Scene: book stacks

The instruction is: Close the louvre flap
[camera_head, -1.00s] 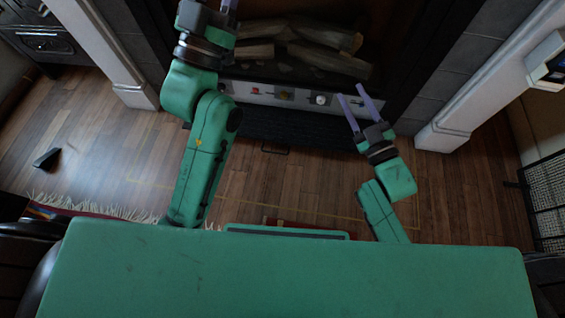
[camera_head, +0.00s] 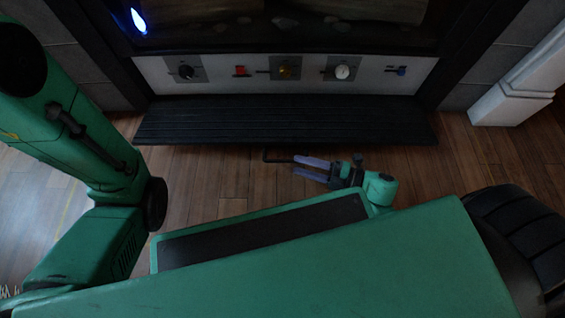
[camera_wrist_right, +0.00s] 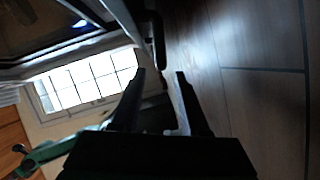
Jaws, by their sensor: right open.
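The louvre flap (camera_head: 285,121) is a dark slatted panel below the fireplace's white control strip. It stands out from the fireplace over the wooden floor, open. A thin dark bar handle (camera_head: 278,158) shows at its front edge. My right gripper (camera_head: 295,164) is open and points left, its fingertips close to the handle; I cannot tell whether they touch it. In the right wrist view the two fingers (camera_wrist_right: 160,75) are apart, with a dark bar (camera_wrist_right: 158,45) just ahead of them. My left arm enters at the left; its gripper is out of view.
The control strip (camera_head: 360,75) carries several knobs and switches just above the flap. A white pillar base (camera_head: 505,103) stands at the right. Wooden floor (camera_head: 445,160) is clear to the right of the flap. A blue light (camera_head: 138,20) glows at upper left.

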